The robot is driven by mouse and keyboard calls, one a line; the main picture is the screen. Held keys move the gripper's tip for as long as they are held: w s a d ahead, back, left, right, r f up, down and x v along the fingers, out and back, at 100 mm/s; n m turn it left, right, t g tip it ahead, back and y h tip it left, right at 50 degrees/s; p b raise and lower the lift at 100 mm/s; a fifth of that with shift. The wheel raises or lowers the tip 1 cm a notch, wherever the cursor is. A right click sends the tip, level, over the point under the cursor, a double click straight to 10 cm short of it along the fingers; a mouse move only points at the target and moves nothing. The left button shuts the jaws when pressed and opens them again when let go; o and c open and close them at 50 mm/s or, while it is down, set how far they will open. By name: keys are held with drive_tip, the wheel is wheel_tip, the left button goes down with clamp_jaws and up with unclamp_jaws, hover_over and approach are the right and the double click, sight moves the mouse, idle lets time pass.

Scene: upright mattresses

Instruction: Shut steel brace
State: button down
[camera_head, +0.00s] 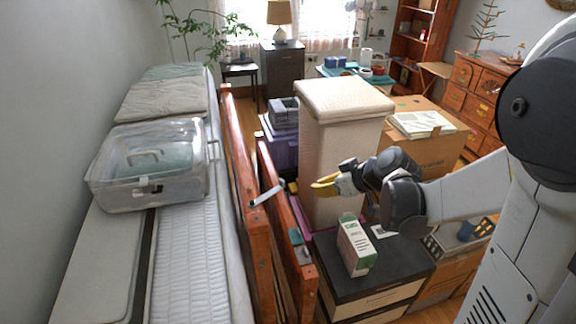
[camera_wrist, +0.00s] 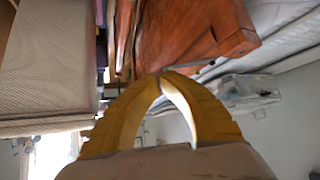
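A pale metal strip, which looks like the steel brace (camera_head: 267,194), juts at an angle from the top of the left wooden panel (camera_head: 245,190) into the gap before the shorter wooden panel (camera_head: 285,225). My gripper (camera_head: 316,184) has yellow fingers and is to the right of the brace, apart from it, in front of the tall cream block. In the wrist view my gripper (camera_wrist: 160,78) has its fingertips together with nothing seen between them. Orange-brown wood (camera_wrist: 190,35) shows beyond the tips.
A clear plastic case (camera_head: 152,165) lies on the upright mattresses (camera_head: 190,250) at left. The tall cream block (camera_head: 345,110) stands close behind my gripper. A green-and-white carton (camera_head: 356,245) sits on a dark-topped box (camera_head: 395,268) below my arm. Cardboard boxes (camera_head: 425,150) crowd the right.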

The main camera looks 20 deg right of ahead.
drive_tip(key=w+r+b+x, duration=0.1)
drive_tip(key=r+b+x, duration=0.1)
drive_tip(key=x, duration=1)
drive_tip(key=shift+w+a+b, duration=0.3)
drive_tip(key=shift+a+b, duration=0.1)
drive_tip(key=shift+b, duration=0.2)
drive_tip(key=shift+f, duration=0.15)
drive_tip(key=shift+w+a+n, duration=0.1)
drive_tip(key=shift+w+n, duration=0.3)
drive_tip(key=shift+w, duration=0.05)
